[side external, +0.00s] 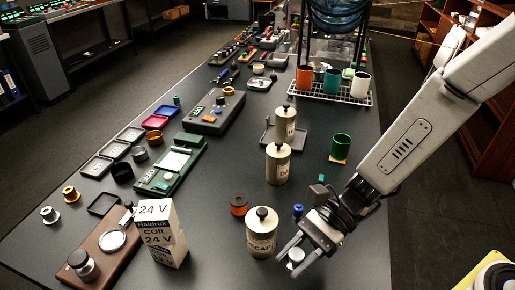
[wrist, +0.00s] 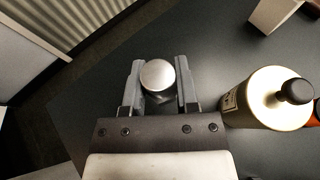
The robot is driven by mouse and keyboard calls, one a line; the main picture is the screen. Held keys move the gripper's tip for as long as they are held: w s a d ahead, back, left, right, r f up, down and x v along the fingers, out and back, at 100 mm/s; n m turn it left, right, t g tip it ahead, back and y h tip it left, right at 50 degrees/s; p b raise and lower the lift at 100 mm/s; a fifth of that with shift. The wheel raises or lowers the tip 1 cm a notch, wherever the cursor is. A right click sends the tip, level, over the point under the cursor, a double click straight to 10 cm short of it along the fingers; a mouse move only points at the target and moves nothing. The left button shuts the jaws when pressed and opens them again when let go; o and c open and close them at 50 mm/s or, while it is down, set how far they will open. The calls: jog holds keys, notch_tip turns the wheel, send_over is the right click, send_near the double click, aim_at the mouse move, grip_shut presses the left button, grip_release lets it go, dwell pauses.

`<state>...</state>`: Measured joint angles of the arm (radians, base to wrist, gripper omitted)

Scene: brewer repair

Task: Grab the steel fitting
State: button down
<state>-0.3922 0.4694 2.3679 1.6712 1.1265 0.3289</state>
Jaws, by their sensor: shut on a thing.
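The steel fitting (wrist: 158,75) is a short cylinder with a bright, round silver top. In the wrist view it sits between the two grey fingers of my gripper (wrist: 159,84), which are shut on it. In the side view the fitting (side external: 296,256) shows as a pale round top between the fingertips of my gripper (side external: 289,264), near the front of the dark table. Its lower part is mostly hidden, so I cannot tell whether it touches the table.
A cream DECAF canister (side external: 262,238) with a black knob stands close beside my gripper; it also shows in the wrist view (wrist: 262,100). White 24 V coil boxes (side external: 161,232) stand further left. A small blue part (side external: 298,211) lies behind my gripper. The table's front right is clear.

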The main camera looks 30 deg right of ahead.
jog(key=shift+r, duration=0.25)
dwell(0.5)
